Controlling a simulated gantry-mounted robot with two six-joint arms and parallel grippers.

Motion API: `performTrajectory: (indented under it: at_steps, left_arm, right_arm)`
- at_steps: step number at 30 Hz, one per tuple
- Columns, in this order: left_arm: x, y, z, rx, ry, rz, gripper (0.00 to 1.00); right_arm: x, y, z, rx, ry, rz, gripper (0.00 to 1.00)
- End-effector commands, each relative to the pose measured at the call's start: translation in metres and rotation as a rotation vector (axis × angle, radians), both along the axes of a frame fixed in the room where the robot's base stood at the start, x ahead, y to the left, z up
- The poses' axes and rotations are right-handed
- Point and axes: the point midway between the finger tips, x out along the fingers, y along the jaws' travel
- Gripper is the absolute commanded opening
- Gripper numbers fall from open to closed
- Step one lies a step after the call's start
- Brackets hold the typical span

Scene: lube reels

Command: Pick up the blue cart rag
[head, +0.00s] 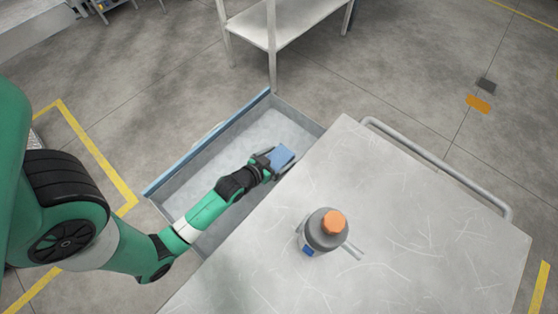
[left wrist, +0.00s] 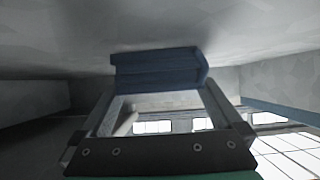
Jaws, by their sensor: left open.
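The blue cart rag (head: 281,156) is a folded blue block inside the open drawer (head: 185,183), near the drawer's right side by the cart. My left gripper (head: 275,164) reaches down into the drawer at the rag. In the left wrist view the rag (left wrist: 160,69) lies across the ends of the two open fingers (left wrist: 163,92). I cannot tell whether the fingers touch it. My right gripper is in neither view.
The drawer sticks out from a cart with a pale scratched top (head: 420,215) and a rail (head: 440,165). A grey bottle with an orange cap (head: 333,222) stands on the top. A white shelf (head: 285,22) stands behind the drawer.

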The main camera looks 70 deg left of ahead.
Motion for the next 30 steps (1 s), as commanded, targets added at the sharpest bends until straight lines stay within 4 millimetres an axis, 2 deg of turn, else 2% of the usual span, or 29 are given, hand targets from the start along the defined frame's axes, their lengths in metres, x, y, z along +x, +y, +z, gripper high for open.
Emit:
performTrajectory:
  at_steps: [5,6,15,18,26,30]
  left_arm:
    - [0.0,0.0,0.0,0.0,0.001,0.0,1.0]
    - [0.0,0.0,0.0,0.0,0.001,0.0,0.96]
    - [0.0,0.0,0.0,0.0,0.0,0.0,0.42]
    - [0.0,0.0,0.001,0.0,0.0,0.0,0.27]
    - [0.0,0.0,0.003,0.0,0.0,0.0,0.27]
    - [0.0,0.0,0.013,0.0,-0.001,0.0,0.27]
  right_arm:
    - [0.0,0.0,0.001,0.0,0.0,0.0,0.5]
    - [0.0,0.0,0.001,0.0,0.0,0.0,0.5]
    - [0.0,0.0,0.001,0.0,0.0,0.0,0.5]
    - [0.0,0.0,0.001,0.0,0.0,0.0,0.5]
    - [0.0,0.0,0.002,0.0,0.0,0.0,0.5]
    - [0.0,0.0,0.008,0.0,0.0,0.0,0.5]
